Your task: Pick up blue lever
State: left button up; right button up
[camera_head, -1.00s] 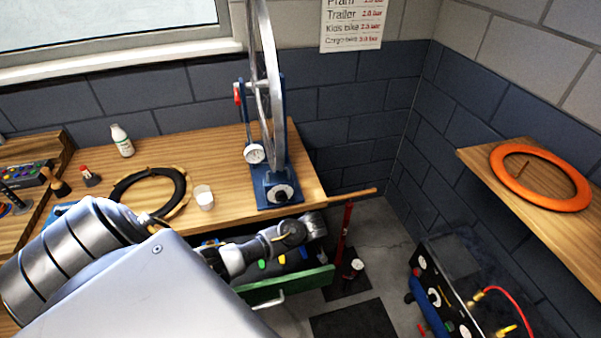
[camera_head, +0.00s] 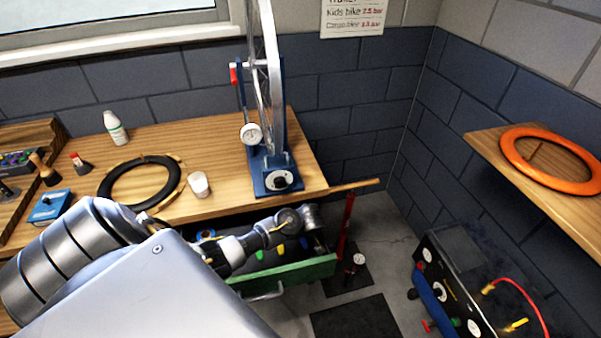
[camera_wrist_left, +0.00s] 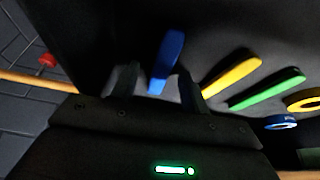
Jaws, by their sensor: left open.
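The blue lever (camera_wrist_left: 168,58) lies in the dark drawer and shows in the left wrist view, running upward from between my left gripper's fingers. My left gripper (camera_wrist_left: 157,82) is open, with one finger on each side of the lever's near end. I cannot tell whether either finger touches it. In the head view my left wrist hangs over the open green-fronted drawer (camera_head: 290,274). My right gripper is not in view.
A yellow lever (camera_wrist_left: 232,76) and a green lever (camera_wrist_left: 268,89) lie right of the blue one, with yellow and blue rings beyond. The workbench (camera_head: 225,165) above the drawer carries a blue wheel stand (camera_head: 272,178), a black tyre (camera_head: 110,190) and a white cup (camera_head: 199,185).

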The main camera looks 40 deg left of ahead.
pick_arm(q)
jog(key=shift+f, duration=0.15)
grip_shut()
dwell(0.4)
